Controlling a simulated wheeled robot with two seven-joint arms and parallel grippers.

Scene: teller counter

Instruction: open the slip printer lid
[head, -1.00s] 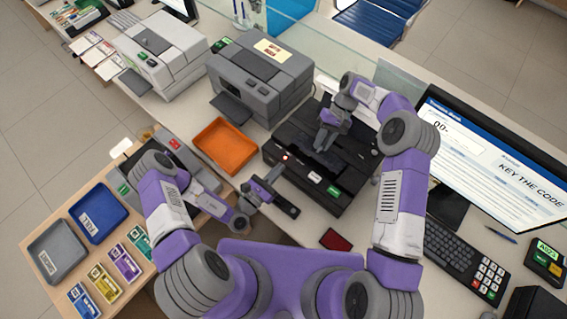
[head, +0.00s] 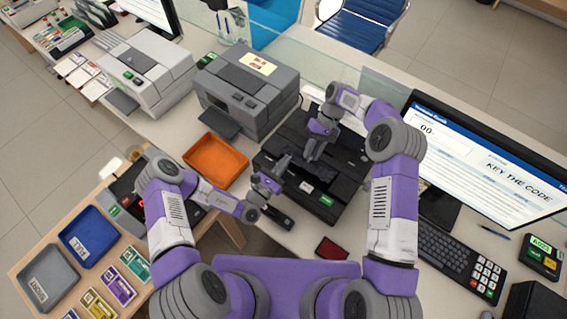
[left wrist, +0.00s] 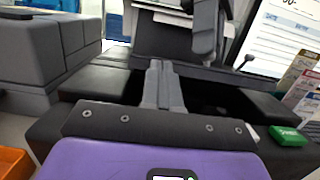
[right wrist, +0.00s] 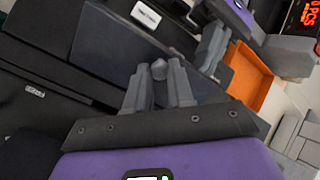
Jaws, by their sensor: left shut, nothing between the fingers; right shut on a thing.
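The black slip printer (head: 346,190) stands on the counter, in the middle of the head view. Its lid looks raised; in the left wrist view the dark lid panel (left wrist: 168,40) stands tilted behind a dark opening. My right gripper (head: 310,157) is over the printer, shut on a small rounded grey lid handle (right wrist: 159,70), which shows between its fingertips in the right wrist view. My left gripper (head: 284,166) is shut and empty over the printer's front left part. Its fingers (left wrist: 162,66) point at the opening; whether they touch the lid is unclear.
An orange tray (head: 214,178) and a grey printer (head: 247,100) stand left of the slip printer. A dark red item (head: 332,248) lies in front. The monitor (head: 488,155) and keyboard (head: 440,243) are to the right, and a glass screen (head: 290,62) is behind.

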